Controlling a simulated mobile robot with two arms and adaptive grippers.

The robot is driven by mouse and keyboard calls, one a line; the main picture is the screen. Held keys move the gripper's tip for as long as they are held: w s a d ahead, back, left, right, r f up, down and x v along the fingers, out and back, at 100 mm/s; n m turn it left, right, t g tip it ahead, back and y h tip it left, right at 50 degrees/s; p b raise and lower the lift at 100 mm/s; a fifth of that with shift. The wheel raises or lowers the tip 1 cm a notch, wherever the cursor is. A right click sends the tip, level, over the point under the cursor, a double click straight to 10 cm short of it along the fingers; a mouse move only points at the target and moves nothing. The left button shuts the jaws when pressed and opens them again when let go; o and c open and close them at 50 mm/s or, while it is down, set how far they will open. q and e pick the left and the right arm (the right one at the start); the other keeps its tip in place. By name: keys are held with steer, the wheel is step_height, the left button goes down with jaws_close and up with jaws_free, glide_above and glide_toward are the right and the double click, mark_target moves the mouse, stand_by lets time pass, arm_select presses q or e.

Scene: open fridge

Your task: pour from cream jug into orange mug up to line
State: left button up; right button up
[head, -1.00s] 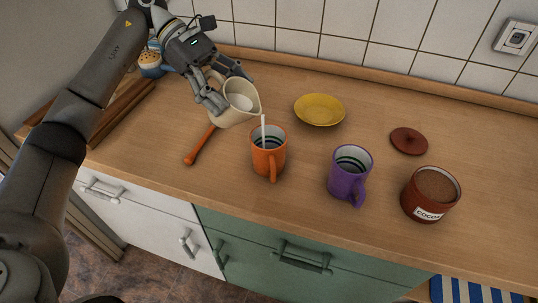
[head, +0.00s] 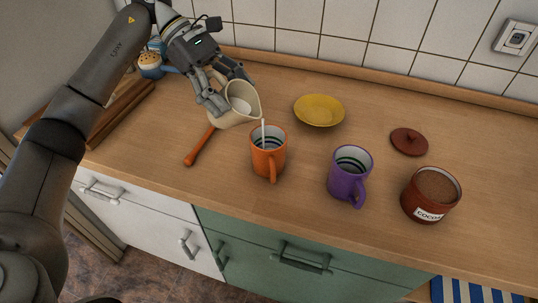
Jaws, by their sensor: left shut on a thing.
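The cream jug (head: 243,112) is held in my left gripper (head: 226,94), which is shut on it. The jug is tilted to the right, with pale liquid inside. A thin white stream (head: 263,134) runs from its spout down into the orange mug (head: 267,159). The orange mug stands upright on the counter below and right of the jug, its handle toward the front. Dark line rings show on its pale inner wall. The liquid level in the mug is hard to make out. My right gripper is not in view.
A purple mug (head: 349,177) and an open cocoa jar (head: 431,195) stand to the right. A yellow plate (head: 319,110) and a brown lid (head: 409,142) lie behind. An orange-brown handle (head: 199,148) lies left of the orange mug. The counter's front middle is clear.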

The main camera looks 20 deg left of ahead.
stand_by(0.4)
arm_select(q)
steer(key=shift+f+b, duration=0.1)
steer(key=shift+b, duration=0.2)
steer(key=shift+a, duration=0.1)
steer(key=shift+r, duration=0.2)
steer(key=shift+d, duration=0.2)
steer(key=shift+d+f+y, duration=0.1)
steer(key=shift+y, duration=0.6)
stand_by(0.5)
